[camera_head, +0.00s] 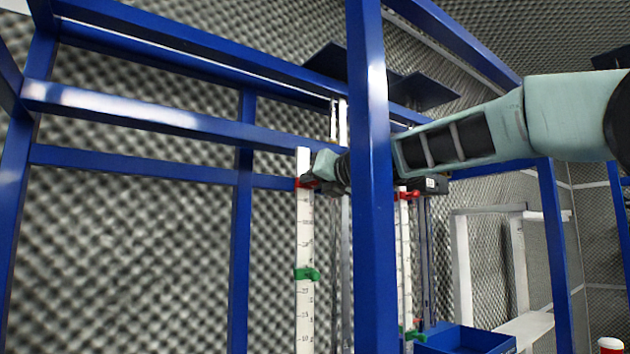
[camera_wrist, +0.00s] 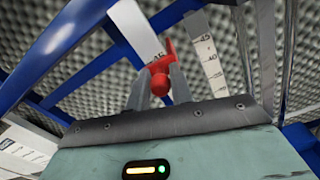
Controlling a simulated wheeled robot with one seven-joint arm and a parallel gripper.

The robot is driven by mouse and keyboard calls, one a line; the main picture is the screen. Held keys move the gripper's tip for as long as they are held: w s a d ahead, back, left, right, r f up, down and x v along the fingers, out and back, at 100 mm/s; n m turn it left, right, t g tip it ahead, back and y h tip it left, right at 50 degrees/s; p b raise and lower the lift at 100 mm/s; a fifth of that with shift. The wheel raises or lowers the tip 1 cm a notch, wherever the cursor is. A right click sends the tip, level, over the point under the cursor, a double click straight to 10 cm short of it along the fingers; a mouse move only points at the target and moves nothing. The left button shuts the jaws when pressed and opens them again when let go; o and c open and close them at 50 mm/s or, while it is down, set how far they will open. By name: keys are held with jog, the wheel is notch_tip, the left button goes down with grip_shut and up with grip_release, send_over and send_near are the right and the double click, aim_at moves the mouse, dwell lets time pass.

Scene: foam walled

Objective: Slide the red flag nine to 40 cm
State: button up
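A white upright scale (camera_head: 305,235) with dark marks stands behind the blue frame. A red flag (camera_head: 302,183) sits near its top, and a green flag (camera_head: 307,274) sits lower. My gripper (camera_head: 312,180) is at this red flag, partly hidden by the arm end. In the wrist view, the red flag (camera_wrist: 169,50) has a round red knob (camera_wrist: 160,84) between my two fingertips (camera_wrist: 160,88), which look shut on it. The flag is close to the 45 mark on the scale (camera_wrist: 135,28). No number nine is readable on the flag.
A second white scale (camera_head: 404,260) stands to the right, with a red flag (camera_head: 408,195) and a green flag (camera_head: 413,336). A blue post (camera_head: 370,240) stands between the scales, in front of my arm. A blue bin (camera_head: 465,338) is at lower right.

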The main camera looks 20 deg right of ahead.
grip_shut()
notch_tip(320, 180, down, 5)
jog(key=b, duration=0.5)
jog(key=shift+f, duration=0.15)
jog(key=o, duration=0.8)
grip_release()
jog(key=shift+o, duration=0.2)
